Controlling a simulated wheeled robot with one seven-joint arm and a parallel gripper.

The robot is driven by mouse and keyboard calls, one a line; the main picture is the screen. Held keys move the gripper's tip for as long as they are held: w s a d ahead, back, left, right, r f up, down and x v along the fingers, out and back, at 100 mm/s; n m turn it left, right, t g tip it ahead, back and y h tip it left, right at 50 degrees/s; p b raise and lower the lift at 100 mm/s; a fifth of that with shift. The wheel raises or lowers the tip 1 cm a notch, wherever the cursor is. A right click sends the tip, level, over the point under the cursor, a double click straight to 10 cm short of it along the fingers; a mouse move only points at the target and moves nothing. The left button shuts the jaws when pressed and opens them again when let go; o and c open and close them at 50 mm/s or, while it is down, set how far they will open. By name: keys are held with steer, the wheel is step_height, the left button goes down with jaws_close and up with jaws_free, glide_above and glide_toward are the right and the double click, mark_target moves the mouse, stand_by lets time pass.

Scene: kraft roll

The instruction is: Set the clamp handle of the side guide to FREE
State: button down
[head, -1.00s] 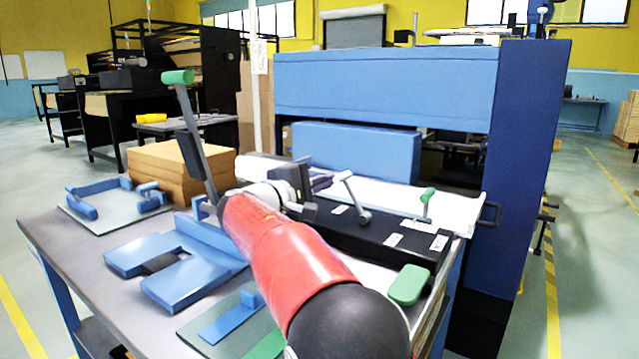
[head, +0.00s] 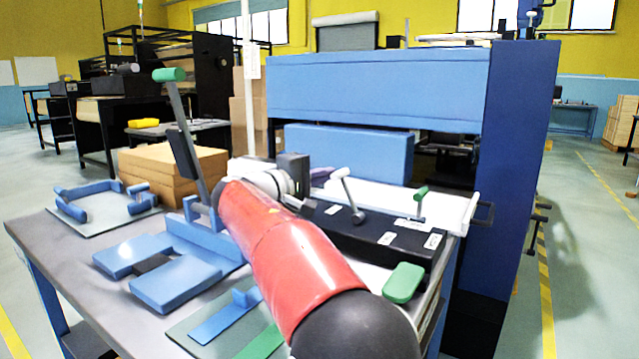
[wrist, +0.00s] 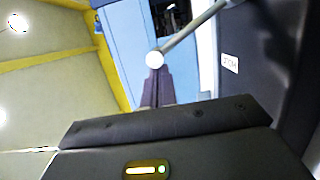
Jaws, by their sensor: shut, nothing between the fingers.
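A grey lever with a white ball knob (head: 342,173) stands on the long black housing (head: 385,232) in the head view, leaning left from its round pivot. In the wrist view the white knob (wrist: 155,60) is right at the fingertips, its grey rod running up to the right. My gripper (wrist: 157,72) is shut, its dark purple fingers together; I cannot tell whether they touch the knob.
A second lever with a green knob (head: 420,192) stands right of the white-knobbed one. A tall green-topped lever (head: 168,75) rises left of my arm. The blue machine (head: 378,90) stands behind.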

steer(key=s+d+r+m+y+b, duration=0.1)
steer(key=s+d+m+y+b, duration=0.1)
steer(key=s+d+m+b, duration=0.4)
steer(key=shift+s+d+r+m+y+b, duration=0.25)
steer(key=shift+d+m+y+b, duration=0.15)
steer(key=shift+d+m+b, duration=1.95)
steer(key=shift+a+n+b, duration=0.45)
steer(key=shift+n, duration=0.1)
